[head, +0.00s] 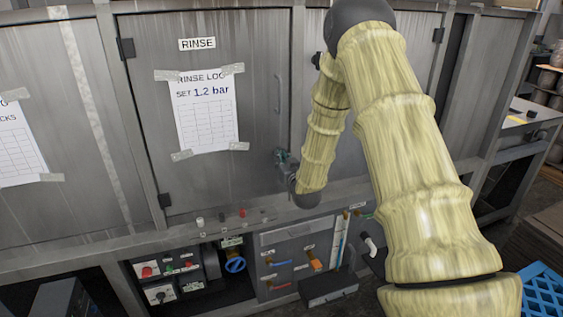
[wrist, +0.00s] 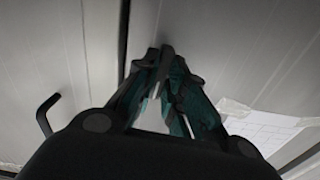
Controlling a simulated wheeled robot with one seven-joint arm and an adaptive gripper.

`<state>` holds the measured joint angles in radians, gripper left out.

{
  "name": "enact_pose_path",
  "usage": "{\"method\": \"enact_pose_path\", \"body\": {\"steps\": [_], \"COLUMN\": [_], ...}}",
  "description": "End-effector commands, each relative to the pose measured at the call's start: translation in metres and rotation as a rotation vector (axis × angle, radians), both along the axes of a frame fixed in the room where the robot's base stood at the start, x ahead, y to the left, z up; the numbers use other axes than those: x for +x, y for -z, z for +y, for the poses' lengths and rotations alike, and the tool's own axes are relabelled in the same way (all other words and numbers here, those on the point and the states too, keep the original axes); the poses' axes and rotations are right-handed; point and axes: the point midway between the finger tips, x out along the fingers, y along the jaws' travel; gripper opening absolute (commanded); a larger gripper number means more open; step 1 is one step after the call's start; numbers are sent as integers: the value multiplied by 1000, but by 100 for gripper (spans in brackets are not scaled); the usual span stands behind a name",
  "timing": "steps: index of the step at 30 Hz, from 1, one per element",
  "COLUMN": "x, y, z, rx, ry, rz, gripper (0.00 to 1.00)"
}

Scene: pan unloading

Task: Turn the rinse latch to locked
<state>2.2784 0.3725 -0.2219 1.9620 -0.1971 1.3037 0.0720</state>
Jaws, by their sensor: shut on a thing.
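The rinse door (head: 225,120) carries a RINSE label and looks closed in its frame. My gripper (head: 284,160) is at the door's lower right edge, small and partly hidden by my wrist in the head view. In the wrist view my gripper (wrist: 163,62) has its teal and black fingers brought together around a dark narrow piece, which looks like the rinse latch (wrist: 165,50). The end of this piece shows between the fingertips. Its pivot and any lock marking are hidden, so I cannot tell its setting.
A vertical door handle (head: 278,92) is above my gripper; it also shows in the wrist view (wrist: 46,115). A taped rinse log sheet (head: 205,110) hangs on the door. A ledge with small knobs (head: 242,212) and a valve panel with a blue handwheel (head: 235,264) are below.

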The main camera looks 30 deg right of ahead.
Motion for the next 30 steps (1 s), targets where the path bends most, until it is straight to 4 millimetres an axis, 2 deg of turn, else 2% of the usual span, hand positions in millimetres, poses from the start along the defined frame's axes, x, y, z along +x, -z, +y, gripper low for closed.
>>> {"method": "enact_pose_path", "body": {"steps": [9, 23, 24, 27, 30], "x": [-1, -1, -1, -1, -1], "y": [3, 3, 3, 2, 2], "z": [0, 0, 0, 0, 0], "rx": [-87, -97, -96, -96, -97], "ry": [0, 0, 1, 0, 0], "rz": [26, 29, 28, 27, 26], "gripper": [0, 0, 18, 34, 34]}}
